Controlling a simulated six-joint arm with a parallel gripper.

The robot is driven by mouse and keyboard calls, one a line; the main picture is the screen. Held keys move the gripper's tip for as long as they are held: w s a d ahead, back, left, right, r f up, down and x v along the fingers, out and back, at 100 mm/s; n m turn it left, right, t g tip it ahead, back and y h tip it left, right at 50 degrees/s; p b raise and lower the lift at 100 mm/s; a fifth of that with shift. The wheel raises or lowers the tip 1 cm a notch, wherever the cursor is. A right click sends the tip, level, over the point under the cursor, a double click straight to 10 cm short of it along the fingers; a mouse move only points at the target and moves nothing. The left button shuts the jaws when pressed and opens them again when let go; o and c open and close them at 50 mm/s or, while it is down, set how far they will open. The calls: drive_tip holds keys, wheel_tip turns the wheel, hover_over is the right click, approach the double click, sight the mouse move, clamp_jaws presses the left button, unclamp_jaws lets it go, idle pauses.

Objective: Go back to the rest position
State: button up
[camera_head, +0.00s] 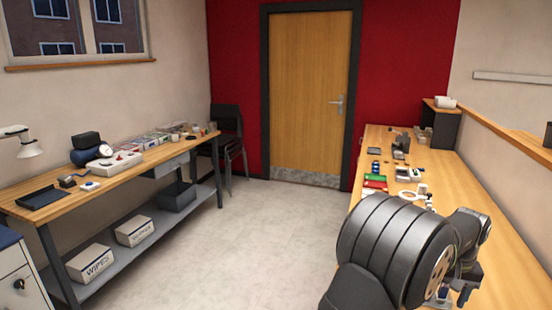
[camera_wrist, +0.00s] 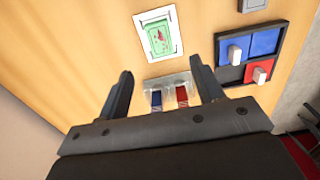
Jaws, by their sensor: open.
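My gripper (camera_wrist: 160,92) shows in the wrist view with its two dark fingers spread wide apart and nothing held between them. Below and beyond the fingers is a wooden bench top (camera_wrist: 80,55). A small clear holder (camera_wrist: 168,82) with a blue piece (camera_wrist: 156,98) and a red piece (camera_wrist: 182,95) appears between the fingers, partly hidden by my gripper's body. In the head view my dark arm covers the lower right, over the right bench (camera_head: 452,185), and the fingertips cannot be made out there.
In the wrist view a white-framed green card (camera_wrist: 160,37) lies on the bench, with a dark tray (camera_wrist: 228,75) of blue and red compartments holding white-topped pieces to its right. In the head view, a left workbench (camera_head: 120,180) and a door (camera_head: 308,90) stand apart, with clear floor (camera_head: 255,230) between.

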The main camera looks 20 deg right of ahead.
wheel_tip(320, 180, up, 7)
wheel_tip(320, 180, down, 17)
drive_tip(key=shift+r, duration=0.2)
wheel_tip(320, 180, up, 5)
drive_tip(key=shift+r, duration=0.15)
drive_tip(key=s+a+r, duration=0.2)
drive_tip(key=a, duration=0.6)
drive_tip(key=s+a+r, duration=0.2)
drive_tip(key=a, duration=0.6)
drive_tip(key=shift+a+r+n, duration=0.15)
drive_tip(key=shift+a+n, duration=0.15)
drive_tip(key=shift+a, duration=0.1)
